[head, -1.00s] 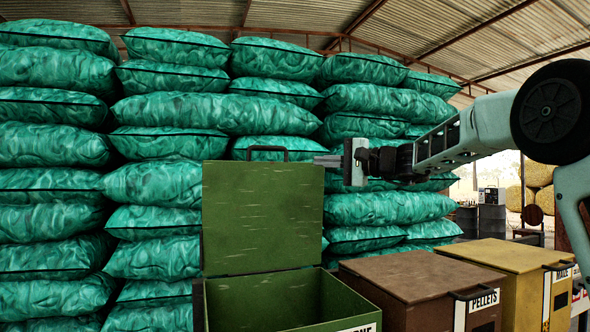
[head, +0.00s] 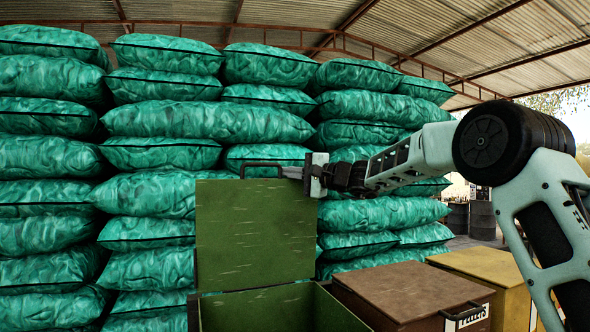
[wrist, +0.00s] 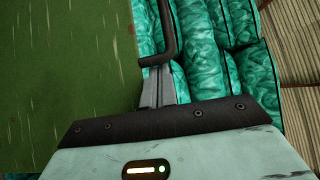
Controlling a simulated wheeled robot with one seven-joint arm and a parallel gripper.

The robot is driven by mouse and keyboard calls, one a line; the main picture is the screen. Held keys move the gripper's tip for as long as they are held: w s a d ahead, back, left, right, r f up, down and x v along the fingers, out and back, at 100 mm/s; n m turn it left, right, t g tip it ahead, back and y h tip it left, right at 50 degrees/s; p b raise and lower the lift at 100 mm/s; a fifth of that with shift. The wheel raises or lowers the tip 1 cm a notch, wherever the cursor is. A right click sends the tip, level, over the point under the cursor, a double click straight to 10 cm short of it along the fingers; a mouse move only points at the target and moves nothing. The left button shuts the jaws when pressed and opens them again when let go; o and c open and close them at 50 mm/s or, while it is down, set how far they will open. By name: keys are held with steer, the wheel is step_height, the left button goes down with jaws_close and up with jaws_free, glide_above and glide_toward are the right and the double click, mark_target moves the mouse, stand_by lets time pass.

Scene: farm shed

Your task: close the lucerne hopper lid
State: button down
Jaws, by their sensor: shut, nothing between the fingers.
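The green lucerne hopper (head: 338,312) stands at the bottom centre of the head view. Its green lid (head: 255,232) is open and stands upright at the back, inner face showing. A dark bar handle (head: 258,164) sits on the lid's top edge. My gripper (head: 290,172) is shut and empty, its fingertips at the handle's right end. In the wrist view the thin grey fingers (wrist: 158,88) lie together beside the lid (wrist: 65,70), close to the bent end of the handle (wrist: 168,30). I cannot tell whether they touch it.
A brown bin with a closed lid (head: 410,290) stands right of the hopper, and a yellow bin (head: 490,265) beyond it. A high wall of green sacks (head: 150,130) rises behind the lid. Dark drums (head: 482,218) stand far back at the right.

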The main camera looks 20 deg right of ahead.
stand_by(0.3)
steer(key=s+f+n+g+y+b, duration=0.1)
steer(key=s+f+n+y+b, duration=0.4)
steer(key=b, duration=2.7)
steer(key=s+f+n+y+b, duration=0.6)
steer(key=s+f+b, duration=0.8)
steer(key=b, duration=1.8)
steer(key=s+n, duration=0.2)
steer(key=s, duration=0.5)
steer(key=shift+s+f+g+b, duration=0.2)
steer(key=shift+s+g+b, duration=0.05)
steer(key=shift+g+b, duration=0.15)
steer(key=shift+f, duration=0.1)
